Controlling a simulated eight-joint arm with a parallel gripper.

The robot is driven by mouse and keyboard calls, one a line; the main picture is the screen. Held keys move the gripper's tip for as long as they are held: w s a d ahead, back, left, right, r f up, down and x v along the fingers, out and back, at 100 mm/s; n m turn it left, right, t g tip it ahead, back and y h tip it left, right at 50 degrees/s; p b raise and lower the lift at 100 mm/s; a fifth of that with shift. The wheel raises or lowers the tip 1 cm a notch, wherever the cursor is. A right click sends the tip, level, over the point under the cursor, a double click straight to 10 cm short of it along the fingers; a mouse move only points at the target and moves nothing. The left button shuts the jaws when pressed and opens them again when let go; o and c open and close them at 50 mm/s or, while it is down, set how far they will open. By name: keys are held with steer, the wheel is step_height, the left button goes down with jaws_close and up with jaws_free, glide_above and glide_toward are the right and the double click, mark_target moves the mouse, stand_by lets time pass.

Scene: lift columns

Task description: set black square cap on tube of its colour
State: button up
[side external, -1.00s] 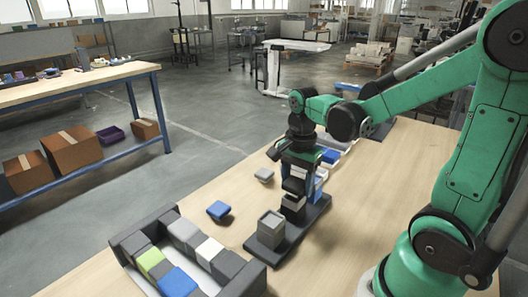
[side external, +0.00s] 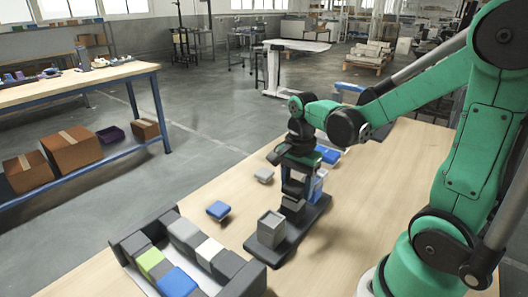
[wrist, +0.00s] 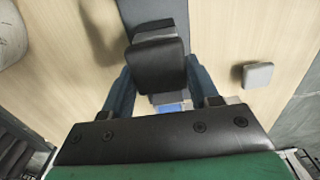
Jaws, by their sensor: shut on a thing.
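My gripper (side external: 294,172) is shut on the black square cap (wrist: 158,66), which shows between the two fingers in the wrist view. In the side view the gripper points down over the black tube (side external: 292,209), with the cap just above it; I cannot tell whether they touch. The black tube stands on a dark rack (side external: 318,214). A grey tube (side external: 271,230) stands at the rack's near end. A blue and white tube (side external: 318,187) stands behind the gripper, partly hidden.
A dark-walled tray (side external: 128,246) of several coloured blocks lies at the front left. A blue cap (side external: 218,210) and a grey cap (side external: 264,175) lie loose left of the rack. A blue piece (side external: 330,156) lies behind the gripper. The table right of the rack is clear.

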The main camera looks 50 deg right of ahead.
steer(key=shift+f, duration=0.15)
stand_by(0.5)
steer(key=o, duration=1.5)
steer(key=shift+c, duration=0.2)
steer(key=shift+r, duration=3.8)
